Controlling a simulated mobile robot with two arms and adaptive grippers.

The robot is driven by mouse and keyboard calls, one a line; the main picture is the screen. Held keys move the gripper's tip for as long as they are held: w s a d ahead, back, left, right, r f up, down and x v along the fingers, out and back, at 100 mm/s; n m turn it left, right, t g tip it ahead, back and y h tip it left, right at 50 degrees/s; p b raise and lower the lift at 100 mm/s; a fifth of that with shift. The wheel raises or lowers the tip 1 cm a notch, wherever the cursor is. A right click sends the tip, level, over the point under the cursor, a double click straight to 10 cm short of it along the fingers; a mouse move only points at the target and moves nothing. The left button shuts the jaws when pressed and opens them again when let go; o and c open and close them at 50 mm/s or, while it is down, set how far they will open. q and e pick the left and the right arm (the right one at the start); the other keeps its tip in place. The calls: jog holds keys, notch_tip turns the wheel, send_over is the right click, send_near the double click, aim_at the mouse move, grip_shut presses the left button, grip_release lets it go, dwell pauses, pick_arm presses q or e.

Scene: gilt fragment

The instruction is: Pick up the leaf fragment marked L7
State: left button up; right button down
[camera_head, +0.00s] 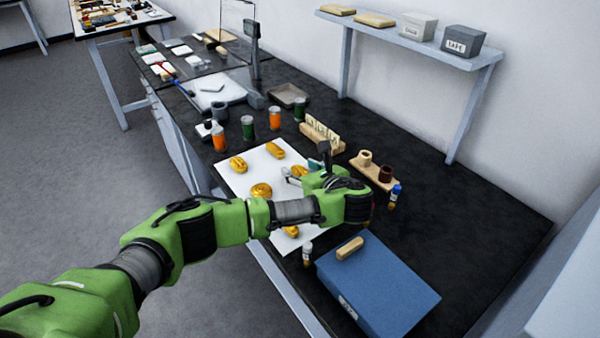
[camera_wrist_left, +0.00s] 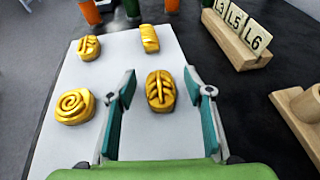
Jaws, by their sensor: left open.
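Several gold fragments lie on a white sheet (camera_head: 228,180) on the black bench. A gold fragment with leaf-like veins (camera_wrist_left: 161,91) lies between the fingers of my left gripper (camera_wrist_left: 159,78) in the left wrist view. The fingers are open on either side of it, and I cannot tell how high they are above the sheet. A spiral fragment (camera_wrist_left: 75,106) is to the left, and two other fragments (camera_wrist_left: 89,47) (camera_wrist_left: 150,38) lie beyond. No L7 mark is legible on any fragment. In the head view, my left gripper (camera_head: 289,175) is partly hidden by its wrist.
A wooden rack with tags L3, L5 and L6 (camera_wrist_left: 237,40) stands beyond the sheet to the right. Orange and green jars (camera_head: 275,118) stand behind the sheet. A wooden holder (camera_head: 373,172) is right of my gripper. A blue box (camera_head: 385,285) is at the front right.

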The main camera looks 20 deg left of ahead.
pick_arm(q)
jog(key=shift+s+a+f, duration=0.1)
jog(key=shift+s+f, duration=0.05)
jog(key=shift+f, duration=0.25)
jog(key=c, duration=1)
jog(key=shift+r, duration=0.5)
notch_tip(320, 180, up, 2)
jog(key=shift+a+r, duration=0.1)
jog(key=shift+r, duration=0.1)
jog(key=s+a+r+p, duration=0.1)
jog(key=s+a+r, duration=0.2)
jog(key=s+a+r+p, duration=0.1)
jog(key=s+a+r, duration=0.1)
jog(key=s+r, duration=0.1)
jog(key=s+a+r+p, duration=0.1)
jog(key=s+a+r, duration=0.2)
jog(key=s+r, duration=0.1)
jog(key=shift+s+a, duration=0.2)
jog(key=shift+a, duration=0.1)
